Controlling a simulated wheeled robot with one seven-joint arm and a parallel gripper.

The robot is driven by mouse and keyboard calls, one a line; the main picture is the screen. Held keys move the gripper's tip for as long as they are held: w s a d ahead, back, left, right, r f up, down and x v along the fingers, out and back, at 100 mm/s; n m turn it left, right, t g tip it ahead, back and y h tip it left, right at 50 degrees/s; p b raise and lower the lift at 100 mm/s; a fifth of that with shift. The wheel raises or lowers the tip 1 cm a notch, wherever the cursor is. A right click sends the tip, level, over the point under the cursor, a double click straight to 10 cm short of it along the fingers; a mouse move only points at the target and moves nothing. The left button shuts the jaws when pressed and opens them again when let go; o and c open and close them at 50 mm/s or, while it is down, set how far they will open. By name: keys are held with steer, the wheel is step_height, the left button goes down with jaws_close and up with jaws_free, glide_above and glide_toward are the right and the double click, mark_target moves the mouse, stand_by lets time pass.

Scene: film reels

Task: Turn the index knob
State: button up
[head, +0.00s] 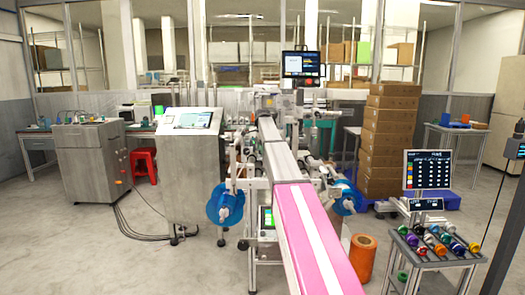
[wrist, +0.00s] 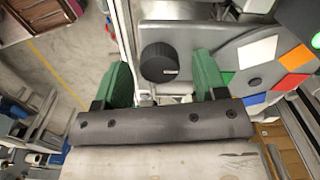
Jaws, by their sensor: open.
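The index knob appears in the wrist view as a short, dark, ribbed cylinder (wrist: 160,62) with a small pale mark near its lower edge. It stands beside a grey disc (wrist: 222,58) that carries coloured patches. My gripper (wrist: 162,65) is open, with one green finger to the left of the knob and the other to its right. Whether the fingertips reach the knob's depth is unclear. In the head view I cannot make out the knob or the gripper fingers.
In the head view, a machine with blue film reels (head: 224,205) stands ahead. A grey console (head: 191,150) is to its left and stacked cartons (head: 388,135) to its right. A cart with coloured rolls (head: 436,240) and an orange roll (head: 362,258) stand near right.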

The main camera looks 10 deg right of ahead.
steer(key=shift+f, duration=0.1)
steer(key=c, duration=0.9)
steer(key=shift+n, duration=0.3)
steer(key=n, duration=0.4)
steer(key=shift+w+n, duration=0.1)
steer(key=shift+n, duration=0.2)
steer(key=n, duration=0.4)
steer(key=shift+n, duration=0.3)
steer(key=n, duration=0.7)
steer(key=shift+a, duration=0.1)
steer(key=n, duration=0.6)
steer(key=shift+n, duration=0.4)
